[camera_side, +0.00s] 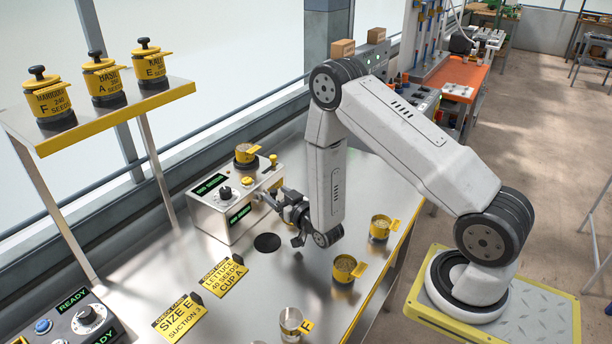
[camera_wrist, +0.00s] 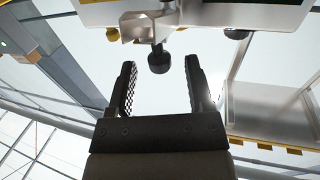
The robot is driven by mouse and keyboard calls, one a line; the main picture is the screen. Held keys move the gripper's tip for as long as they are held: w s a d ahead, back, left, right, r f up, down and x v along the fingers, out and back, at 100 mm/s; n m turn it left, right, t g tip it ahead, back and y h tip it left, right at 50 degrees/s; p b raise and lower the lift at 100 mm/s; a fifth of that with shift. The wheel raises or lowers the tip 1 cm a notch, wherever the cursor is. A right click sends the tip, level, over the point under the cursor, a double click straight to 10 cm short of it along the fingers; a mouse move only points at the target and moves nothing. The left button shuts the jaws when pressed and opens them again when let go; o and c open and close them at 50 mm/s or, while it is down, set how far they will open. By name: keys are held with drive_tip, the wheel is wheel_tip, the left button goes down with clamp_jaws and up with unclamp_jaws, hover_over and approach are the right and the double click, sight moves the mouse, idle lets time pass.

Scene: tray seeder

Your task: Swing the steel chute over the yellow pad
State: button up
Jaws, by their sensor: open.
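In the wrist view, a steel chute-like part (camera_wrist: 150,24) juts from the pale machine, with a black knob (camera_wrist: 158,61) below it. My gripper (camera_wrist: 159,72) is open, its two ridged fingers on either side of the knob in the picture. I cannot tell whether they touch it. In the side view, my gripper (camera_side: 283,203) is at the right side of the steel seeder box (camera_side: 222,208), close to it. The chute is mostly hidden there by the gripper. I cannot make out the yellow pad for sure.
A yellow canister (camera_side: 246,154) sits on the box. A black disc (camera_side: 267,242) lies in the bench. Yellow cups (camera_side: 381,227) (camera_side: 345,268) and a clear cup (camera_side: 291,322) stand to the right and front. Yellow cards (camera_side: 180,316) stand at the front. A shelf (camera_side: 110,118) holds three canisters.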

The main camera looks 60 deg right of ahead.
sight(276, 194)
drive_tip(key=shift+x, duration=2.05)
clamp_jaws()
